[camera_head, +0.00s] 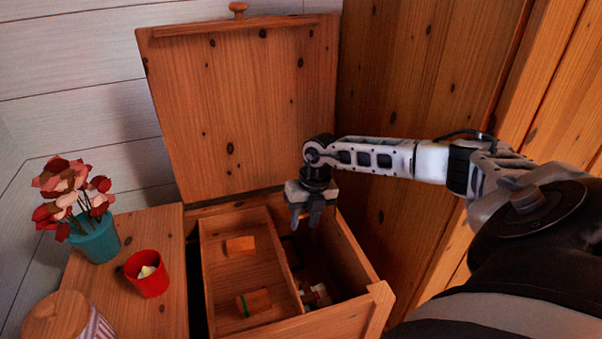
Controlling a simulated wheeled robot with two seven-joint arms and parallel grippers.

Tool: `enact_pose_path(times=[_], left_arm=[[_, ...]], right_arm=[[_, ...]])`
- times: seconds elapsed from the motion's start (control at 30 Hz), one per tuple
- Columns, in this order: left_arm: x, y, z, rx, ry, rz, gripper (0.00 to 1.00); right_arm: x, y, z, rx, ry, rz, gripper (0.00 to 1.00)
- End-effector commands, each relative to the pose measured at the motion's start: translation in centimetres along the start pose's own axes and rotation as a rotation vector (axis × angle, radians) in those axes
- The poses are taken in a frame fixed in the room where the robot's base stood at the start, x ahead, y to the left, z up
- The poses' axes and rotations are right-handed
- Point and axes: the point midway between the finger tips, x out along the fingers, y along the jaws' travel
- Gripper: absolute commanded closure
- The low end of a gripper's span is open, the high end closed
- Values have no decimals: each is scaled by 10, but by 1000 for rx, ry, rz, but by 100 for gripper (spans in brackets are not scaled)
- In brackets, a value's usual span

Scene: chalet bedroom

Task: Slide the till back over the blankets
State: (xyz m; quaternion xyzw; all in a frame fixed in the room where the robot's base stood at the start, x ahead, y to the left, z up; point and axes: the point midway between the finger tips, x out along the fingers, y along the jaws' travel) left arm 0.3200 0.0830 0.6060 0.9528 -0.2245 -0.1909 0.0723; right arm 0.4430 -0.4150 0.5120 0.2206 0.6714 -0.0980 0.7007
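The till (222,281), a shallow wooden tray, sits inside the open wooden chest (356,313) on its left side. Two small wooden blocks lie in the till, one farther back (240,246) and one nearer with a green stripe (254,303). Right of the till the chest is open and dark inside; pale items (318,294) show low down there, too unclear to name as blankets. My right gripper (304,221) points down above the back of this opening, right of the till. Its fingers look apart with nothing seen between them. My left gripper is out of view.
The chest lid (243,110) stands open at the back. A wooden wall or cabinet (400,100) rises at the right. On the left, a wooden surface (125,307) holds a teal flowerpot (97,240), a red cup (147,275) and a wooden-lidded jar (56,318).

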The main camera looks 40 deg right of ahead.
Motion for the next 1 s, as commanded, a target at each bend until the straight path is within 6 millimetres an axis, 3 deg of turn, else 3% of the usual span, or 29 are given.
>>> enact_pose_path(times=[0.03,0.1,0.4,1.0], left_arm=[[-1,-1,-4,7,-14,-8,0],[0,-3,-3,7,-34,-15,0],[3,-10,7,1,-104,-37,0],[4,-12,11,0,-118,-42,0]], right_arm=[[-19,0,0,0,-2,-1,67],[-35,0,0,1,-2,0,67],[-82,-1,0,0,0,-2,67],[-89,-1,0,1,1,-2,67]])
